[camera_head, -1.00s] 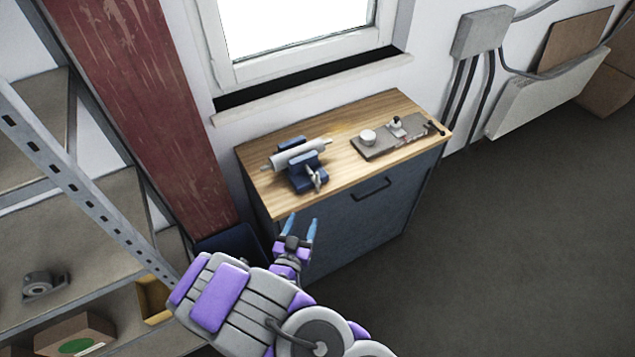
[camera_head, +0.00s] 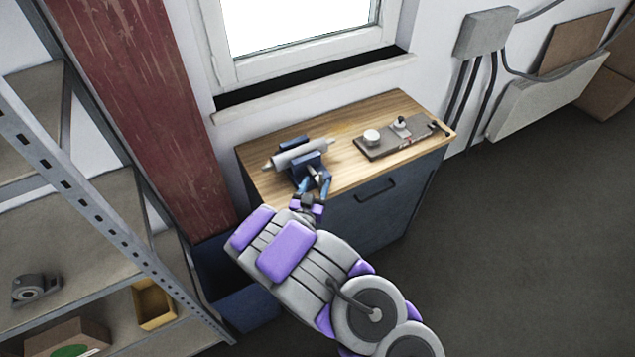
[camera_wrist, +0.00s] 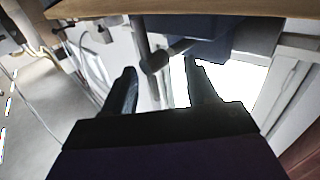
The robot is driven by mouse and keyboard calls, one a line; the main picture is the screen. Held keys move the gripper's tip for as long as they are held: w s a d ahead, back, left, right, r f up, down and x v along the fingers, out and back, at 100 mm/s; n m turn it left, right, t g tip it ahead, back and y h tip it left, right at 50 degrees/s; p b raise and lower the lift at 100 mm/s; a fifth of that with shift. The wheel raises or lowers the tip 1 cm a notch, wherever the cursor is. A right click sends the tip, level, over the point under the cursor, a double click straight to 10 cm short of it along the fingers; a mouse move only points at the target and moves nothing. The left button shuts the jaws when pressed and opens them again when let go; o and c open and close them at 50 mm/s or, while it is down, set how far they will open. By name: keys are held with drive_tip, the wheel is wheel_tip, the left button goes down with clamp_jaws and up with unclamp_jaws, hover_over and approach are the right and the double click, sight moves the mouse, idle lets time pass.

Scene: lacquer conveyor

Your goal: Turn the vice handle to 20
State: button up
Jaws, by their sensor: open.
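The blue vice (camera_head: 309,160) stands at the left part of the wooden bench top and holds a pale grey cylinder (camera_head: 291,154) across its jaws. Its metal handle (camera_head: 316,174) is on the near side, partly hidden by my fingers. My gripper (camera_head: 313,189) is open at the front of the vice, fingers pointing at the handle. In the wrist view, the handle (camera_wrist: 154,62) shows between and just beyond the two dark fingertips (camera_wrist: 164,72), under the vice body (camera_wrist: 215,36). I cannot tell whether a finger touches it. No scale or number is readable.
The bench (camera_head: 375,105) has a blue drawer front. A grey board (camera_head: 385,145) with small fittings lies on its right part. A metal shelf (camera_head: 85,190) stands left, a blue bin (camera_head: 235,285) beside the bench. Open floor (camera_head: 530,220) lies right.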

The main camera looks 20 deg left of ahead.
drive_tip(key=shift+w+f, duration=0.1)
drive_tip(key=shift+w, duration=0.8)
drive_tip(key=shift+w+d+r, duration=0.2)
drive_tip(key=shift+w+d, duration=0.15)
drive_tip(key=shift+a+f, duration=0.1)
drive_tip(key=shift+a, duration=0.2)
drive_tip(key=c, duration=0.9)
